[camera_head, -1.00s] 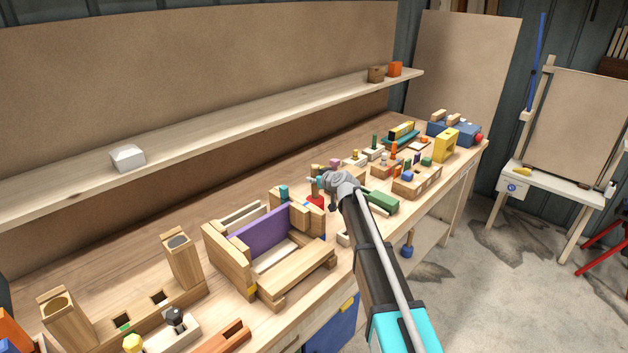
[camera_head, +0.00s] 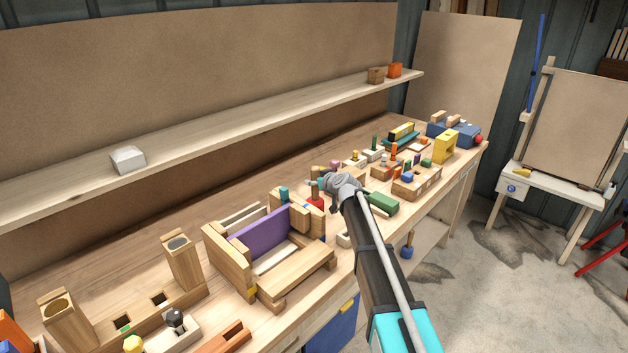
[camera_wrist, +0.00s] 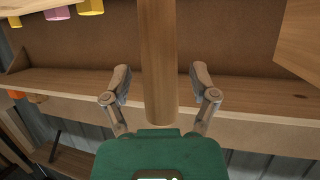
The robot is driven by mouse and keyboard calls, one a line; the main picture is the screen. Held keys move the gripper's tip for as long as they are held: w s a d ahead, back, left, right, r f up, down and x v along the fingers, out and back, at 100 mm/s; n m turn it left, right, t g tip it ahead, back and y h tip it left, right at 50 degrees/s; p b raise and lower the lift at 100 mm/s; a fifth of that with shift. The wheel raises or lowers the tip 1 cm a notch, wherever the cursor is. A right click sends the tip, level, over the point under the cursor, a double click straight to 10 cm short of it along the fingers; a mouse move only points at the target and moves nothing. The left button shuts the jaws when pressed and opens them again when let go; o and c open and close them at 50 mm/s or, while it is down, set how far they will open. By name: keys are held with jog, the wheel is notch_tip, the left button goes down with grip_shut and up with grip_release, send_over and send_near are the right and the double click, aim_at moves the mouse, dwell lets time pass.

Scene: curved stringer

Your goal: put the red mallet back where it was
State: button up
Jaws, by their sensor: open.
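A small red piece (camera_head: 315,202) shows on the bench just below my gripper; it may be part of the red mallet, but I cannot tell. My gripper (camera_head: 319,184) is over the middle of the bench, close to the wooden blocks beside the purple panel. In the wrist view, my gripper (camera_wrist: 160,82) is open, with one finger on each side of a round wooden rod (camera_wrist: 156,65). The rod's lower end is near the green palm, and its upper part runs out of the picture. No red mallet head shows in the wrist view.
A wooden frame with a purple panel (camera_head: 260,233) stands left of my gripper. A green block (camera_head: 382,203) lies to its right. Several small toys crowd the bench beyond. A long shelf (camera_head: 215,130) runs behind, holding a white block (camera_head: 128,159).

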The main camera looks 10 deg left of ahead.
jog(key=p+v, duration=0.4)
jog(key=v, duration=0.7)
jog(key=shift+s, duration=0.2)
dwell(0.4)
jog(key=s+d+f+m+g+h, duration=0.2)
jog(key=s+d, duration=0.4)
jog(key=s, duration=0.5)
jog(key=s+d+f+m+g+h, duration=0.3)
jog(key=s+d+f+g, duration=0.2)
jog(key=s, duration=0.5)
jog(key=s+d+f+m+g+h, duration=0.2)
jog(key=s+d+f+g+h, duration=0.1)
jog(key=s+d, duration=0.6)
jog(key=s+f, duration=0.1)
jog(key=s, duration=0.1)
jog(key=shift+s+d+f+g, duration=0.25)
jog(key=shift+s+f+g, duration=0.05)
jog(key=shift+s+g, duration=0.1)
jog(key=shift+w, duration=0.1)
